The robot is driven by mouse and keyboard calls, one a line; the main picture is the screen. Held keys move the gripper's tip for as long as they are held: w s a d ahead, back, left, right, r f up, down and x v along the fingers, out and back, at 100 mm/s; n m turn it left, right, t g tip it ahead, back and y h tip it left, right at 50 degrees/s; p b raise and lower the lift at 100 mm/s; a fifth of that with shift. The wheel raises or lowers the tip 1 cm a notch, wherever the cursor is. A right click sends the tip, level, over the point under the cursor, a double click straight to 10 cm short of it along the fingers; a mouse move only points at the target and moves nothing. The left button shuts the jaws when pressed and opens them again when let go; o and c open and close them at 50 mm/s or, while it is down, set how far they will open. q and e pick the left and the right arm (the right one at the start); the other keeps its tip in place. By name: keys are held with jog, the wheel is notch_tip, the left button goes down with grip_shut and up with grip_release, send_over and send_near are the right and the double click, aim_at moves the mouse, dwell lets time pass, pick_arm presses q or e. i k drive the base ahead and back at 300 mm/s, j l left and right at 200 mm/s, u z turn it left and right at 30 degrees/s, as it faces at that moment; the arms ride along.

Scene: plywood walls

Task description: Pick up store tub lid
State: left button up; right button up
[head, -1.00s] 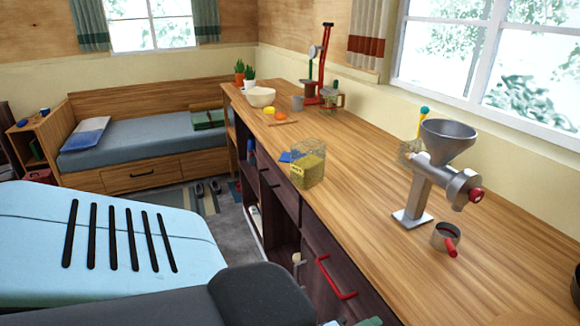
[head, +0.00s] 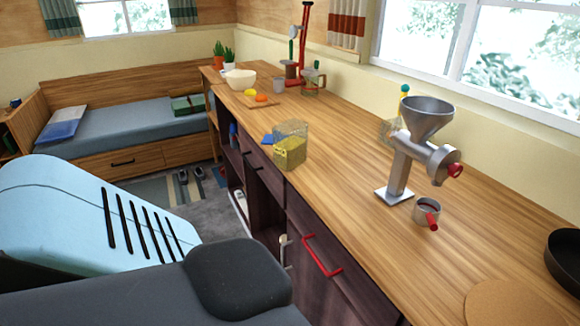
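A clear square tub (head: 290,150) with yellow contents stands near the front edge of the counter, left of the grinder. Its top looks open. A small flat blue piece (head: 268,139) lies against its left side; it may be the tub's lid, but it is partly hidden and too small to tell. Neither of my grippers is in view. Only bulky light blue and dark grey parts, apparently mine, fill the lower left.
A metal grinder (head: 408,160) and a red-handled cup (head: 427,212) stand on the counter's right half. A round brown board (head: 513,304) and a black pan (head: 566,262) are at the lower right. A white bowl (head: 239,79) stands farther back. The counter's middle is clear.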

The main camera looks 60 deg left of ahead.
aim_at(267, 140)
jog(key=i, duration=0.5)
jog(key=u, duration=2)
